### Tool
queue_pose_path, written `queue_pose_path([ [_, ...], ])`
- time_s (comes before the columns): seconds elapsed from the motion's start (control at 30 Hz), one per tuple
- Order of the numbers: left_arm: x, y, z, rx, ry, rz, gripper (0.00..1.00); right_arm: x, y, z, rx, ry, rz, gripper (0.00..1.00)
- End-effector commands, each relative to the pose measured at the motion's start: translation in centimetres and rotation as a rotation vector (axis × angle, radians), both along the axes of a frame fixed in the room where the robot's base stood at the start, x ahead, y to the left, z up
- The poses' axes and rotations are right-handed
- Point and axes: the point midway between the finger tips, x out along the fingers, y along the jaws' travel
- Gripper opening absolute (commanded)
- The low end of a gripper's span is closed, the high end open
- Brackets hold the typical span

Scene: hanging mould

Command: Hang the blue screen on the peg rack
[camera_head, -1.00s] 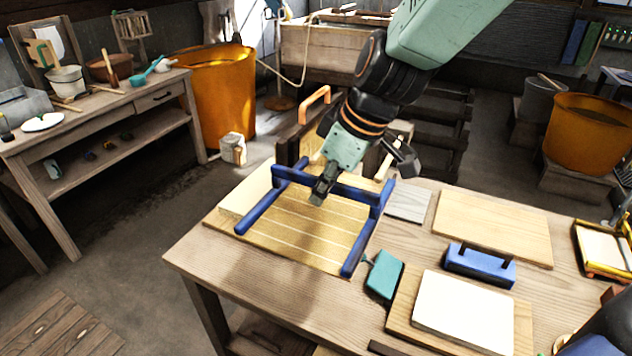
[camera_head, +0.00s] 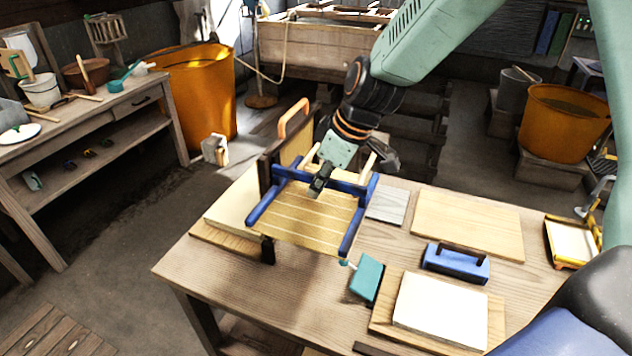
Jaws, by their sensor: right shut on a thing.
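The blue screen (camera_head: 350,232) is a blue frame around a slatted, straw-coloured face. My right gripper (camera_head: 317,189) is shut on the middle of its far blue bar, with the fingers pointing down. The screen is roughly level above the near-left part of the table, and its slats cover part of what lies below. An upright dark wooden piece with an orange handle (camera_head: 295,118) stands just behind and left of the screen. Pale pegs (camera_head: 311,157) show behind the far bar, so this looks like the peg rack, partly hidden by screen and gripper. My left gripper is not in view.
On the table (camera_head: 205,268) are a pale board (camera_head: 468,225), a blue block with a handle (camera_head: 455,264), a teal tool (camera_head: 367,278) and a white sheet stack (camera_head: 440,312). An orange vat (camera_head: 195,95) stands behind on the left. The table's front-left corner is bare.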

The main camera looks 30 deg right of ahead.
Motion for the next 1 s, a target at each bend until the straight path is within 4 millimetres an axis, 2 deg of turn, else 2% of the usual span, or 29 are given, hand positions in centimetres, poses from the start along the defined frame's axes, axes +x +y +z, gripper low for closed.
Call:
queue_pose_path([
  [0.3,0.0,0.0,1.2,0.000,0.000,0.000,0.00,1.5,-1.7,0.1,0.000,0.000,-0.002,0.00],
  [1.0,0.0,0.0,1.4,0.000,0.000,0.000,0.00,4.6,-5.2,-0.1,0.000,0.000,0.000,0.00],
])
